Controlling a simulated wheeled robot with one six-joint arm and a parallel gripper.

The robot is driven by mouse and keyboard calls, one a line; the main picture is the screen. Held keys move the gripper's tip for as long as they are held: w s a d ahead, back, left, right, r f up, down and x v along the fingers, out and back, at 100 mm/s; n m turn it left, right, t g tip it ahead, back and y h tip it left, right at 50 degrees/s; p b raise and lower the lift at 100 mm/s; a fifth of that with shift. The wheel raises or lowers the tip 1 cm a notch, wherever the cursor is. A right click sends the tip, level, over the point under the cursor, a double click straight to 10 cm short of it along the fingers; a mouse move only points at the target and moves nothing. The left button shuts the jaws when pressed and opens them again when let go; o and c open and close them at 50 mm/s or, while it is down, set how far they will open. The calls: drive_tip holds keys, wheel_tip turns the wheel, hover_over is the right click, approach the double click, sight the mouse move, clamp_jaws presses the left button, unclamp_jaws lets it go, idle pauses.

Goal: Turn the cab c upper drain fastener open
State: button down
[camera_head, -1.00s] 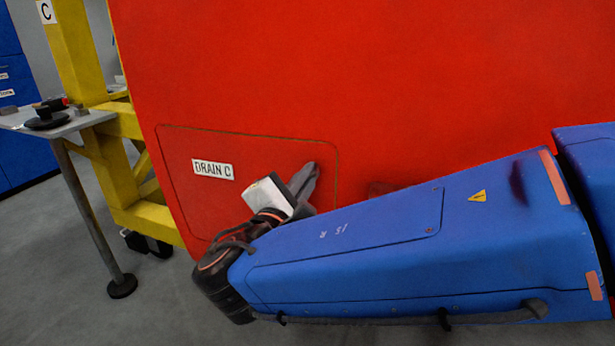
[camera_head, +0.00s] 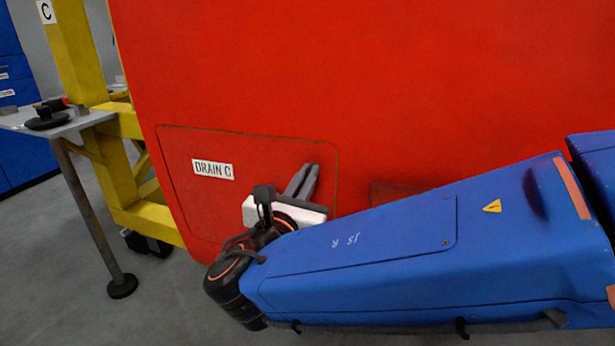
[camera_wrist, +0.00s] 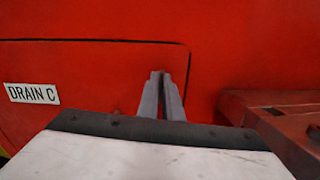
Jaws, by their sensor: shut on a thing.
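The red drain panel (camera_head: 190,165) of cab C carries a white label reading DRAIN C (camera_head: 213,169); the label also shows in the wrist view (camera_wrist: 31,93). My gripper (camera_head: 310,172) is at the panel's upper right corner, with its grey fingers pointing at the panel. In the wrist view the fingertips (camera_wrist: 160,76) are close together near the panel's top right edge. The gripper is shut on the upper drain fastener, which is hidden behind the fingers.
A dark red block-like part (camera_wrist: 285,125) juts out at the right of the panel. A yellow frame (camera_head: 90,60) and a small grey table (camera_head: 75,122) with a black object (camera_head: 47,118) stand at the left. Grey floor is free below the table.

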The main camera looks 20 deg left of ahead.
drive_tip(key=shift+n, duration=0.7)
drive_tip(key=c, duration=1.9)
unclamp_jaws()
drive_tip(key=shift+c, duration=0.2)
drive_tip(key=shift+s, duration=0.1)
drive_tip(key=s+f, duration=0.1)
drive_tip(key=s, duration=1.6)
drive_tip(key=shift+f, duration=0.2)
drive_tip(key=shift+s, duration=0.15)
